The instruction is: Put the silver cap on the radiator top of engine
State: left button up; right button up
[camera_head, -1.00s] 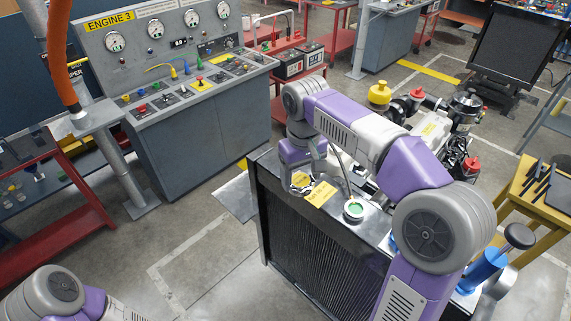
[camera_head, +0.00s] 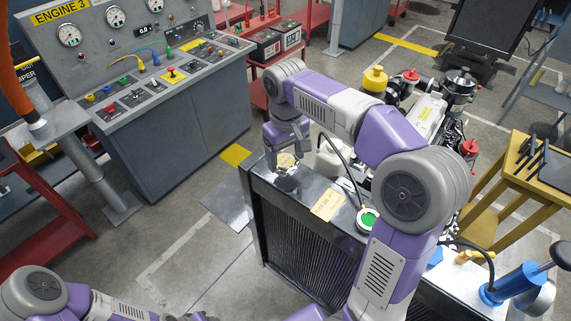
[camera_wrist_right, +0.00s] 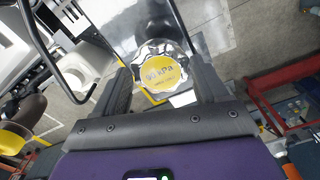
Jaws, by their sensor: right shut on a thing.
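My right gripper (camera_head: 287,172) is over the far left end of the black radiator top (camera_head: 291,198). In the right wrist view, it (camera_wrist_right: 162,80) is shut on the silver cap (camera_wrist_right: 176,51), a round scalloped cap with a yellow pressure label, which sits between the fingers. In the head view the cap is small and partly hidden by the gripper. Whether it touches the radiator top is unclear.
A yellow label (camera_head: 328,205) lies on the radiator top between gripper and filler neck. A blue cylindrical tool (camera_head: 514,284) is at the right. The control console (camera_head: 180,125) stands left, with open floor between.

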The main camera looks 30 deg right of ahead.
aim_at(286, 161)
jog(key=shift+f, duration=1.7)
jog(key=shift+f, duration=0.1)
jog(key=o, duration=1.7)
jog(key=shift+c, duration=0.2)
jog(key=shift+r, duration=0.2)
notch_tip(286, 161, up, 12)
jog(key=p, duration=0.1)
jog(key=shift+f, duration=0.1)
